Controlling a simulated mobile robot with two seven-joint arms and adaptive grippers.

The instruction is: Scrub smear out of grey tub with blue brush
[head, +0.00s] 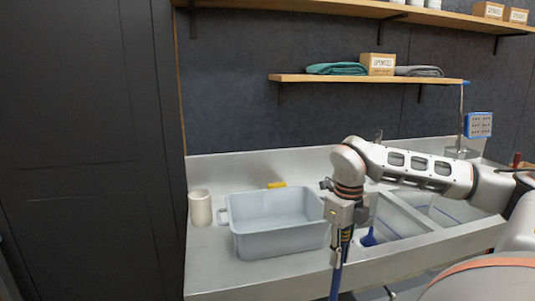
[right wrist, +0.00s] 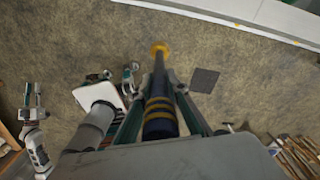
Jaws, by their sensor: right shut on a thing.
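The grey tub (head: 282,240) stands upright on the steel counter, left of the sink, its inside partly visible. I cannot make out a smear in it. My right gripper (head: 342,240) is in front of the tub's right end, outside it, pointing down. It is shut on a long dark-blue tool with yellow bands (right wrist: 160,105), whose blue shaft (head: 336,284) hangs below it past the counter front. I see no bristles on this tool. A blue object (head: 369,238) lies in the sink; its shape is unclear. My left gripper (right wrist: 33,96) seems open and empty in the right wrist view.
A beige cup (head: 200,208) stands left of the tub. A yellow item (head: 277,185) lies behind it. The sink basins (head: 398,217) are on the right. A shelf (head: 340,78) with cloths and a box hangs above. Bare counter lies in front of the tub.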

